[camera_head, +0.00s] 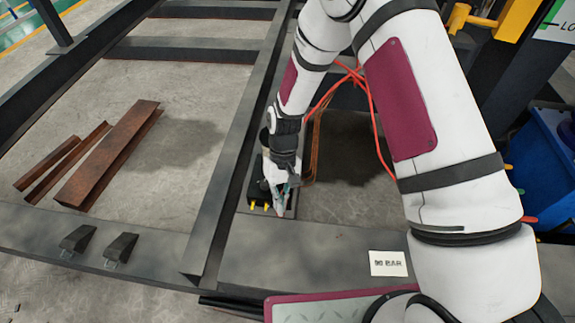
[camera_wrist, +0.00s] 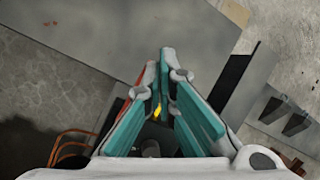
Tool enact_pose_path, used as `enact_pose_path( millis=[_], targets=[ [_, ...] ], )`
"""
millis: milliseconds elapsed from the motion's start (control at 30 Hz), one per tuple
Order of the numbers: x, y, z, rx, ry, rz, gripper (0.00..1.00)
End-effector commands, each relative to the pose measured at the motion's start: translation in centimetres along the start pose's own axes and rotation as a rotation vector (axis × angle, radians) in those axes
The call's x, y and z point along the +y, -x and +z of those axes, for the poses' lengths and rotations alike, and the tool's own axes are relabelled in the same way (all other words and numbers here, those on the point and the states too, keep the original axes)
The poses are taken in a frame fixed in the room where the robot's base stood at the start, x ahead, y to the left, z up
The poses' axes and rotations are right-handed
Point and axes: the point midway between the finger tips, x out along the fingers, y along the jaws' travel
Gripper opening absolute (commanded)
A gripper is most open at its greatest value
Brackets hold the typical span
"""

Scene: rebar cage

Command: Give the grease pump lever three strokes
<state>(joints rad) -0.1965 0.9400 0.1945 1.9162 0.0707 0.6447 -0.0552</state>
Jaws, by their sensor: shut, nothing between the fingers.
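The grease pump appears to be the small dark unit with yellow parts (camera_head: 256,197) on the grey steel frame, just left of my gripper in the head view. My gripper (camera_head: 281,211) points down at its right side, and my wrist hides part of it. In the wrist view my gripper (camera_wrist: 160,62) has its teal fingers converging at the tips, shut with nothing held. A yellow part (camera_wrist: 157,112) and dark rounded shapes show below and between the fingers. I cannot make out the lever clearly, nor whether the fingers touch it.
A long steel beam (camera_head: 222,165) runs left of my gripper. Rusty channels (camera_head: 108,155) lie on the floor at left. Two dark wedge blocks (camera_head: 120,248) sit on the front plate. A white label (camera_head: 388,263) and orange hoses (camera_head: 372,120) are to the right.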

Motion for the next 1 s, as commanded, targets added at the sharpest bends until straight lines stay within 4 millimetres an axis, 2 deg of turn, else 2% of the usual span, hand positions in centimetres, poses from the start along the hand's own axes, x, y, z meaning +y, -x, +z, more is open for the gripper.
enact_pose_path(
  millis=[1000],
  targets=[
    [0.9, 10.7, -1.6, 0.002, -0.001, 0.000, 0.00]
  ],
)
